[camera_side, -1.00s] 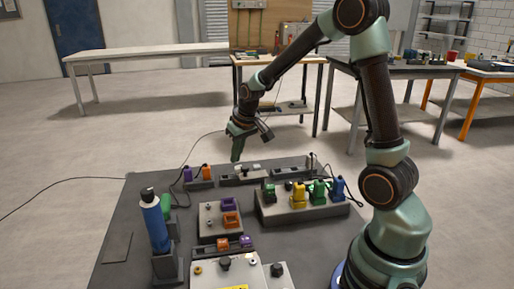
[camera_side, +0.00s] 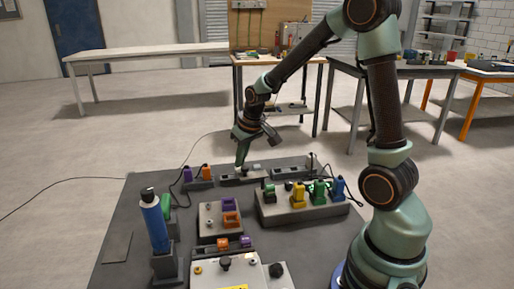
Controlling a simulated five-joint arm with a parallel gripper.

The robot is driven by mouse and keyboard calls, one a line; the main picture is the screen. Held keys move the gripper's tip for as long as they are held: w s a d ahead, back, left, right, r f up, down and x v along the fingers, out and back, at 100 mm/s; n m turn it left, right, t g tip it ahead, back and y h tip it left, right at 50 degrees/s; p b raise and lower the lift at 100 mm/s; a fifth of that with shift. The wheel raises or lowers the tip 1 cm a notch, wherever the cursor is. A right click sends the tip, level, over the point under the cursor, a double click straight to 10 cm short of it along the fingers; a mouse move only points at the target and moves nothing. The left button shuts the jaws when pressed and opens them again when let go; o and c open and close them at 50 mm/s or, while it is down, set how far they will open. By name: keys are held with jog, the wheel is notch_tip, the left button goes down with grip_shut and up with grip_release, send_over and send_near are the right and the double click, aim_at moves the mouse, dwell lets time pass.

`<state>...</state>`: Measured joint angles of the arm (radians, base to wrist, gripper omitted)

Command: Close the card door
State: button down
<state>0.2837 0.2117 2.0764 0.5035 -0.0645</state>
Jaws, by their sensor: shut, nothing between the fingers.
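My gripper (camera_side: 240,163) is shut and empty. Its tip points down at the low grey unit (camera_side: 232,181) at the back middle of the dark board. I cannot tell whether the tip touches that unit or hangs just above it. A second low grey unit (camera_side: 290,173) sits to its right. The card door is too small to make out for certain; the gripper tip hides part of the unit beneath it.
A grey block with yellow, green and blue plugs (camera_side: 300,207) stands right of centre. A panel with purple and orange parts (camera_side: 219,222) is at the middle. A blue cylinder (camera_side: 154,222) stands upright at the left.

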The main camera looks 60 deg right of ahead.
aim_at(247, 180)
jog(key=shift+s+a+n, duration=0.3)
jog(key=shift+n, duration=0.4)
jog(key=shift+s+a+n, duration=0.2)
jog(key=shift+s+n, duration=0.1)
jog(key=shift+n, duration=0.2)
jog(key=shift+s+a, duration=0.4)
jog(key=shift+s, duration=0.45)
jog(key=shift+s+a, duration=0.1)
jog(key=shift+s, duration=0.95)
